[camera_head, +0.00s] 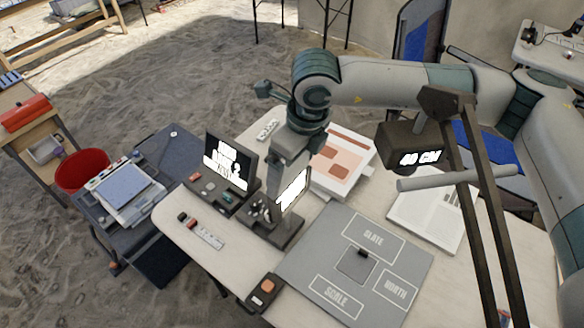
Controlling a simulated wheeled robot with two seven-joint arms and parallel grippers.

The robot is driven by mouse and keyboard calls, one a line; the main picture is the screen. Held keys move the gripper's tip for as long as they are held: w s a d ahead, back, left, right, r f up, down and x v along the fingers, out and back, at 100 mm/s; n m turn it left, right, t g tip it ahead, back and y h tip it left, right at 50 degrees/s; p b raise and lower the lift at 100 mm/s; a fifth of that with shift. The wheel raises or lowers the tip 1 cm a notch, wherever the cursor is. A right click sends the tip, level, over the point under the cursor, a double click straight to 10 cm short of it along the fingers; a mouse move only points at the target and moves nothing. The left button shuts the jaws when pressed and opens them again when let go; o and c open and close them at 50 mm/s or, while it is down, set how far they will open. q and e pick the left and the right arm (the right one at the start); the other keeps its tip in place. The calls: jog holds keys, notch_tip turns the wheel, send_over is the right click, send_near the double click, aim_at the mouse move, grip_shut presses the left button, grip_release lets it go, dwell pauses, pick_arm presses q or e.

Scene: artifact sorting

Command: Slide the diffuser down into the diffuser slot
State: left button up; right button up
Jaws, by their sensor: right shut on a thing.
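My right gripper (272,193) reaches down over a small dark stand (285,232) near the middle of the table. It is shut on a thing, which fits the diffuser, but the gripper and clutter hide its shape. Small dark parts (258,211) sit on the stand below the gripper. I cannot make out the diffuser slot. My left gripper is not in view.
A lamp-like box marked "60 CM" (400,158) hangs over the right side. An orange-buttoned box (262,293) lies at the front edge.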

jog(key=shift+b, duration=0.7)
dwell(0.7)
jog(key=shift+f+b, duration=0.9)
jog(key=shift+b, duration=0.2)
jog(key=o, duration=0.8)
notch_tip(320, 180, up, 17)
jog(key=s+d+p, duration=0.2)
jog(key=p, duration=0.1)
jog(key=shift+d+r+p, duration=0.15)
jog(key=shift+d+p, duration=0.15)
dwell(0.8)
